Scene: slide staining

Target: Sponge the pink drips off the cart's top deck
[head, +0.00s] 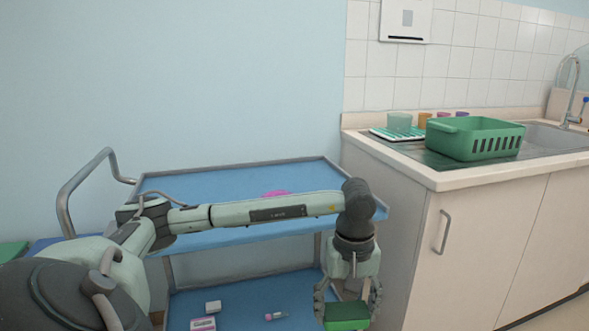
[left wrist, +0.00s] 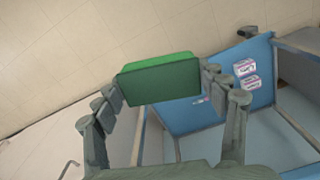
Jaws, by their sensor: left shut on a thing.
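The cart has a blue top deck (head: 210,182) with a raised grey rim, at the middle of the head view. A pink patch (head: 276,193) shows on the deck just behind my left forearm, which hides part of the deck. My left gripper (head: 347,300) hangs in front of the cart, below top deck height. It is shut on a green sponge (head: 347,312), which also shows between the fingers in the left wrist view (left wrist: 158,80). My right gripper is in neither view.
The cart's lower shelf (head: 245,300) holds small white boxes (head: 203,324) and a small tube (head: 275,316). A cabinet with a counter (head: 440,180) stands close on the right, carrying a green basket (head: 470,145), several coloured cups and a sink (head: 545,137).

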